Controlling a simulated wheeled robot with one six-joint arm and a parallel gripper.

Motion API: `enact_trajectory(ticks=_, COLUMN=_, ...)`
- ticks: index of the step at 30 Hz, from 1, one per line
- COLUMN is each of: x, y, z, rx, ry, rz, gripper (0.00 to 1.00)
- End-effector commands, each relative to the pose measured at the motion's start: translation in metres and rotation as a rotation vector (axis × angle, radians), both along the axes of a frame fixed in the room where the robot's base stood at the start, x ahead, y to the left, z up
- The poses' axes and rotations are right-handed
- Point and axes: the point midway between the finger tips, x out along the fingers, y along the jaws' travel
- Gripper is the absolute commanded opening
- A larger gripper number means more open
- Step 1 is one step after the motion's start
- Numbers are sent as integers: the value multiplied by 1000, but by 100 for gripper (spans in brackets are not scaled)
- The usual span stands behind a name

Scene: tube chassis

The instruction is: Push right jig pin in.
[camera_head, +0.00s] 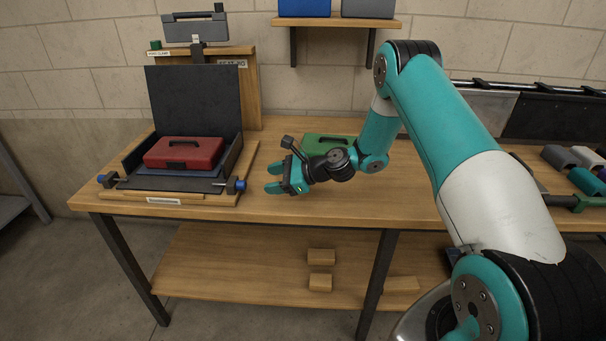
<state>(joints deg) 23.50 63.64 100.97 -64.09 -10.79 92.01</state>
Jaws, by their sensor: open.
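The jig is a dark tray (130,160) with a raised dark back panel (194,98), on the left of the wooden bench. A red case (184,153) with a dark handle lies in it. The right jig pin (237,186) has a blue end and sits at the jig's front right corner, sticking out to the right.
A green case (328,146) lies on the bench behind my gripper. A grey case (194,28) sits on a raised stand behind the jig. A wall shelf (336,21) holds a blue and a grey case. Several coloured pieces lie at the far right. The bench front by my gripper is clear.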

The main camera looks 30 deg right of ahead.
Motion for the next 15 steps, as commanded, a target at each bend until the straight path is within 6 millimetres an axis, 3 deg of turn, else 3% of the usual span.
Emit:
enact_trajectory(ticks=6, x=-34, y=-39, z=19, rx=1, ry=-1, rz=-4, gripper=54)
enact_trajectory(ticks=15, x=-57, y=-64, z=33, rx=1, ry=-1, rz=-1, gripper=54)
